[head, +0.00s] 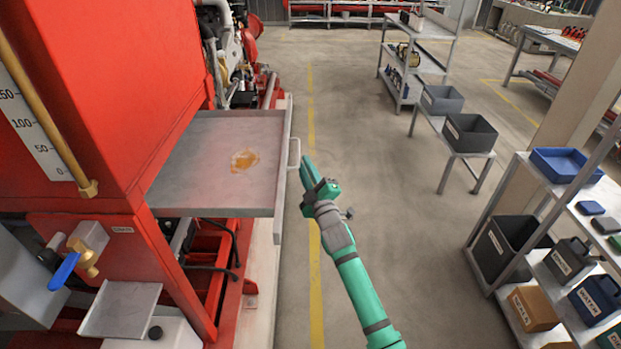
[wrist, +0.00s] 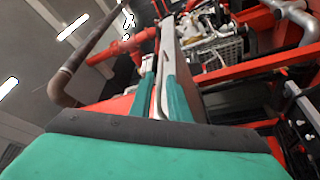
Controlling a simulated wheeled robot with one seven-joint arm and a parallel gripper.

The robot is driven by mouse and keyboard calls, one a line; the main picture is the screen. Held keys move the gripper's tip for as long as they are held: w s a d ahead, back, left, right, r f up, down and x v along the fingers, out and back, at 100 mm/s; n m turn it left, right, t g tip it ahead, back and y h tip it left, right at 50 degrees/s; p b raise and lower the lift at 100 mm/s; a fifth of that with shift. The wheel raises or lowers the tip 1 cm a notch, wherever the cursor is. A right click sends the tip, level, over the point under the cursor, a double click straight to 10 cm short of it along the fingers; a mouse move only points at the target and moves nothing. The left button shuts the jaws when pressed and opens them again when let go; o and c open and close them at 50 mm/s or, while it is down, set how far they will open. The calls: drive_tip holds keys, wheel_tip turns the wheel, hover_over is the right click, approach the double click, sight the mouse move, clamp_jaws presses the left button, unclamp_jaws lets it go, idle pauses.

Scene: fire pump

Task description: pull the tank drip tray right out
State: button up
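The tank drip tray (head: 222,150) is a flat grey metal tray with an orange-brown stain, standing out from under the red tank housing (head: 110,80). Its back part is hidden in the housing. A pale loop handle (head: 295,153) is on its front edge. I cannot tell there whether the fingers touch the handle.
Clear floor (head: 370,150) with a yellow line lies right of the tray. A shelf with bins (head: 508,245) stands at the right, and a low bench with grey boxes (head: 470,133) is farther back. A blue-handled valve (head: 65,270) is at lower left.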

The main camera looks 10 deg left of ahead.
drive_tip(key=shift+v, duration=2.3)
